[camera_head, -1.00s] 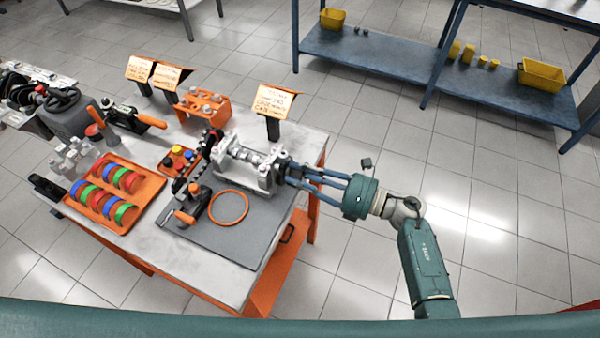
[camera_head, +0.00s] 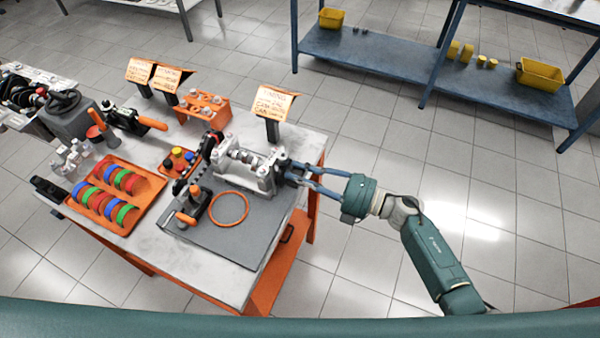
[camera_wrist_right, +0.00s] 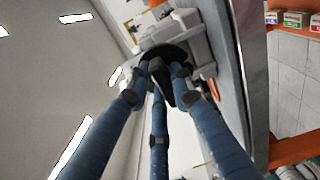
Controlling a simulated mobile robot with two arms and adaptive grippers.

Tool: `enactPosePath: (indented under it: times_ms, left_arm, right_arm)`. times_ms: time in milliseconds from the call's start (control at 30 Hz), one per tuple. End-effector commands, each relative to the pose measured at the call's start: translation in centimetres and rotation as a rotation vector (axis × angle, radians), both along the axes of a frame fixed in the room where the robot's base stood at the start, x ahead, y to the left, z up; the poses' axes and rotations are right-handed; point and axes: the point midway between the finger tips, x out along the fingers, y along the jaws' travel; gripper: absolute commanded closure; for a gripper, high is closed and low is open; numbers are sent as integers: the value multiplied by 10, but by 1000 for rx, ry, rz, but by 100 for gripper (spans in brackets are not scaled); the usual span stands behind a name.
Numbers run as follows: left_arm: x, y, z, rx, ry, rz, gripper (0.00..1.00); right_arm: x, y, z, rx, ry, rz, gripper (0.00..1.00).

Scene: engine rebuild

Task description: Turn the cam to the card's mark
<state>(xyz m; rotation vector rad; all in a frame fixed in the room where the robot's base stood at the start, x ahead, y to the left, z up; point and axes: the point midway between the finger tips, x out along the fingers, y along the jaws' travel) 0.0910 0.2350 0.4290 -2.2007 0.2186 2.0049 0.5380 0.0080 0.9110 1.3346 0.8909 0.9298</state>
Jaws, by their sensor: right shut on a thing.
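The silver cam (camera_head: 246,158) lies in a light grey fixture at the right end of the workbench. A dark round end piece, seen as a black disc (camera_wrist_right: 166,62) in the right wrist view, sits at the fixture's right side. My right gripper (camera_head: 288,172) reaches in from the right and is shut on this end piece; its blue fingers (camera_wrist_right: 160,75) close around it in the right wrist view. An orange card (camera_head: 273,103) stands behind the fixture; its writing is too small to read. The fingers partly hide the end piece. My left gripper is not in view.
An orange ring (camera_head: 229,208) and a black tool with an orange handle (camera_head: 187,216) lie on a grey mat left of my gripper. An orange tray (camera_head: 95,222) holds coloured rings. Open floor lies right of the bench.

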Motion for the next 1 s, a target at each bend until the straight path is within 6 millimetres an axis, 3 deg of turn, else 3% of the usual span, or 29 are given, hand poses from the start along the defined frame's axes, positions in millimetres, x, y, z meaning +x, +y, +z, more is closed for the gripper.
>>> enactPosePath:
  times_ms: [600, 633, 667, 1000]
  left_arm:
    - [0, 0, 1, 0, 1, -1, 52]
    - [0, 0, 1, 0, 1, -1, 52]
    - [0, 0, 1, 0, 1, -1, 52]
    - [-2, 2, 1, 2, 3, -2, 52]
  right_arm:
    - [0, 0, -1, 15, 41, 1, 100]
    - [0, 0, -1, 15, 41, 1, 73]
    - [0, 0, -1, 15, 41, 1, 70]
    - [-1, -4, -1, 15, 40, 0, 70]
